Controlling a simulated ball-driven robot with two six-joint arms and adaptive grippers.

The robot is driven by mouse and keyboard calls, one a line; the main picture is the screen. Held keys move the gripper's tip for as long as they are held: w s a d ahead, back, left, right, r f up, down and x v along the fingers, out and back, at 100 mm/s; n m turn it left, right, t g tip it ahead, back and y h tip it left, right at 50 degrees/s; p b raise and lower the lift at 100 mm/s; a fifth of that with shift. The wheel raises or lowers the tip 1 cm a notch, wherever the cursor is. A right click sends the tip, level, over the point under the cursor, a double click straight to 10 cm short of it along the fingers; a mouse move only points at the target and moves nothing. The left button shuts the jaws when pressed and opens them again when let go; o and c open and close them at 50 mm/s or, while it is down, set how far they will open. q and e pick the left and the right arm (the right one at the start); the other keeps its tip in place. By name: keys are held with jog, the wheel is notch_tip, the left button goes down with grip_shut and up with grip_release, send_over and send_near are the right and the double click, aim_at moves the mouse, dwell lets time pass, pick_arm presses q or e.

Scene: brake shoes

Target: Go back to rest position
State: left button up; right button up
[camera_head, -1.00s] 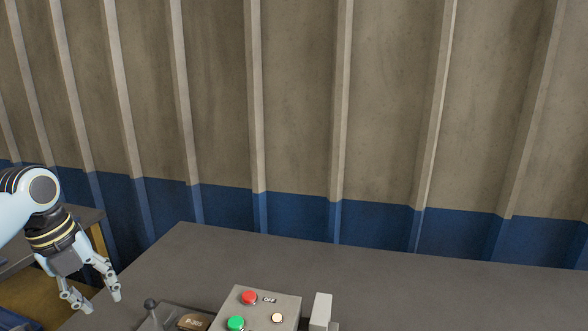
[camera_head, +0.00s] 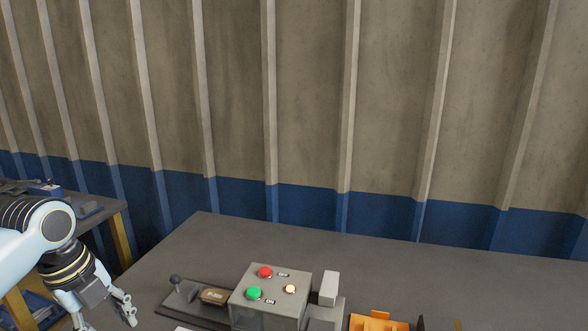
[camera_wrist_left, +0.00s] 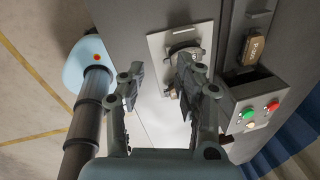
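My left gripper (camera_head: 105,318) is at the lower left of the head view, left of the table (camera_head: 230,235), with its lower end near or past the picture edge. In the left wrist view, its two fingers (camera_wrist_left: 157,85) stand apart. A light metal plate with a round metal part (camera_wrist_left: 184,52) shows beyond and between them. I see no contact with it, and the fingers partly hide it. My right gripper is in neither view.
A grey control box (camera_head: 282,315) with red, green and pale buttons stands on the table. Left of it is a dark fixture with a knob (camera_head: 175,279) and a brown piece (camera_head: 214,296). An orange part (camera_head: 372,321) is at the lower right. The table's back is clear.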

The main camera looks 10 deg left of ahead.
pick_arm(q)
jog(key=s+d+r+n+t+y, duration=0.15)
jog(key=s+d+n, duration=0.25)
jog(key=s+n, duration=0.65)
jog(key=s+d+r+n+t, duration=0.15)
jog(key=s+d+n, duration=0.25)
jog(key=s+n, duration=0.6)
notch_tip(320, 180, down, 33)
jog(key=s+a+g+b, duration=0.1)
jog(key=a+g+b, duration=0.2)
jog(key=b, duration=0.4)
jog(key=s+f+n+b, duration=0.1)
jog(key=s+f+b, duration=0.3)
jog(key=s+f, duration=1.4)
notch_tip(320, 180, down, 3)
jog(key=shift+a+r+g+b, duration=0.2)
jog(key=shift+a+g+b, duration=0.05)
jog(key=shift+g+b, duration=0.15)
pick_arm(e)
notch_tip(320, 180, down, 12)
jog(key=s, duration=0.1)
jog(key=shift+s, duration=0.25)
